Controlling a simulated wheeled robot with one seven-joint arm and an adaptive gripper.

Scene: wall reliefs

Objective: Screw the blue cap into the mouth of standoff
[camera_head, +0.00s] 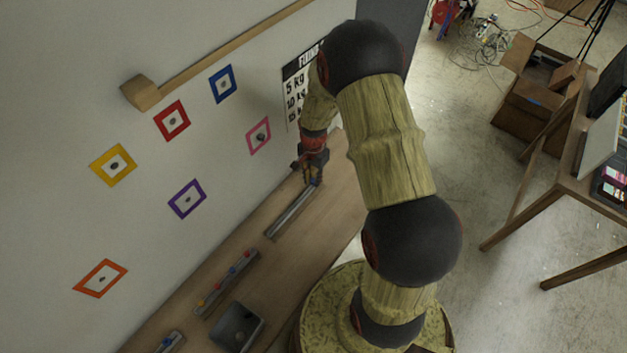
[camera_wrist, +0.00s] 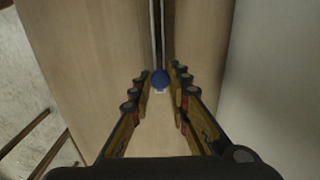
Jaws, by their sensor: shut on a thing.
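My gripper (camera_head: 313,178) is low over the far end of the wooden bench, pointing down. In the wrist view its fingers (camera_wrist: 159,82) are shut on the blue cap (camera_wrist: 160,78), a round blue piece with a small pale part below it. The cap is hidden or too small to tell in the head view. Small grey round pieces, which may be standoffs, sit inside coloured frames on the wall, one of them in the blue frame (camera_head: 223,84). Their mouths are too small to make out.
A long metal rail (camera_head: 292,212) lies on the bench (camera_head: 270,263) close to my gripper. A rack (camera_head: 227,283) with several coloured pieces and a grey bin (camera_head: 237,328) stand nearer. A wooden bar (camera_head: 225,47) and a sign (camera_head: 297,85) are on the wall.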

